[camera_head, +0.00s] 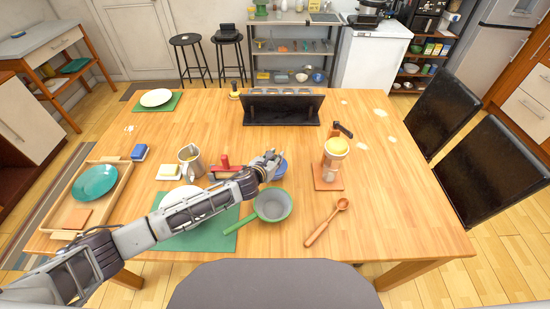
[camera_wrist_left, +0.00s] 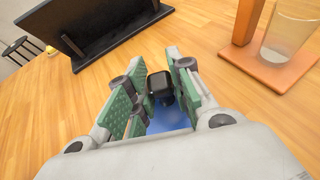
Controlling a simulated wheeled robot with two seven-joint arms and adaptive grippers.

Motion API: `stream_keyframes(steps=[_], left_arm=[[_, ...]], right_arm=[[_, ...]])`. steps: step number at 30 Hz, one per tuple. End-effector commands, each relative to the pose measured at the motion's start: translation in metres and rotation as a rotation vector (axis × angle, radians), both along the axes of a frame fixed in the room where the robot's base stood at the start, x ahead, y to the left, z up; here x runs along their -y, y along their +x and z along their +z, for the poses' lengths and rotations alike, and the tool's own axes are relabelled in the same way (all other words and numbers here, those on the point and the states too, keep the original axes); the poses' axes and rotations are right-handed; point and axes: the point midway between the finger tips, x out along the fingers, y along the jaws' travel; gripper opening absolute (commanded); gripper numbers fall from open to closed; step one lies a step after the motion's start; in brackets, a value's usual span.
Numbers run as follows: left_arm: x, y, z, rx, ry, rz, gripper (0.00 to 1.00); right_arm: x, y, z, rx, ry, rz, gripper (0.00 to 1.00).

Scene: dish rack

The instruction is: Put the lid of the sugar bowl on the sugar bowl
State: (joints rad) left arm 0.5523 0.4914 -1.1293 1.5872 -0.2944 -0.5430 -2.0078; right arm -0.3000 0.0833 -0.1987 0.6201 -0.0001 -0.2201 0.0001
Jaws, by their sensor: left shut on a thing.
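My left gripper (camera_head: 272,160) reaches in from the left over the middle of the table. In the left wrist view its fingers (camera_wrist_left: 155,95) are shut on a small black knob (camera_wrist_left: 160,88), which I take to be the knob of the sugar bowl lid. Blue shows below the knob in the left wrist view (camera_wrist_left: 170,118). In the head view a round blue thing (camera_head: 280,170), likely the sugar bowl, lies just under and right of the fingertips, partly hidden. I cannot tell whether the lid touches the bowl. My right gripper is not in view.
A green pan (camera_head: 272,206) stands close in front of the gripper. A wooden stand (camera_head: 328,184) with a cup is to the right, and a wooden spoon (camera_head: 327,222) lies nearby. A black rack (camera_head: 281,110) stands behind. The table's right side is mostly clear.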

Motion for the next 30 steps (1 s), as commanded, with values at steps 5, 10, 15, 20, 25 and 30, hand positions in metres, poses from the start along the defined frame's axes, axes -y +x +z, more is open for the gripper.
stream_keyframes(steps=[5,10,15,20,25,30], left_arm=[[0.0002,0.0001,-0.0012,0.0,0.0,0.0,0.0],[0.0001,0.0001,-0.0028,0.0,0.0,0.0,0.0],[0.0001,0.0001,-0.0044,0.0,0.0,0.0,0.0],[0.0,0.0001,-0.0058,0.001,0.0,0.0,0.0],[0.0,0.0001,-0.0073,0.001,0.0,0.0,0.0],[0.0002,0.0001,-0.0087,0.001,0.0,0.0,0.0]], right_arm=[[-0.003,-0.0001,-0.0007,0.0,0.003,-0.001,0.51],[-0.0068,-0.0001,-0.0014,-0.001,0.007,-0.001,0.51],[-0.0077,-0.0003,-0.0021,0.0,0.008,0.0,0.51],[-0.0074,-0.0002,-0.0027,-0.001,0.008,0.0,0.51],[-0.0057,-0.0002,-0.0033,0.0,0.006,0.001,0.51],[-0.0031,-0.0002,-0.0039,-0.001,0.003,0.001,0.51]])
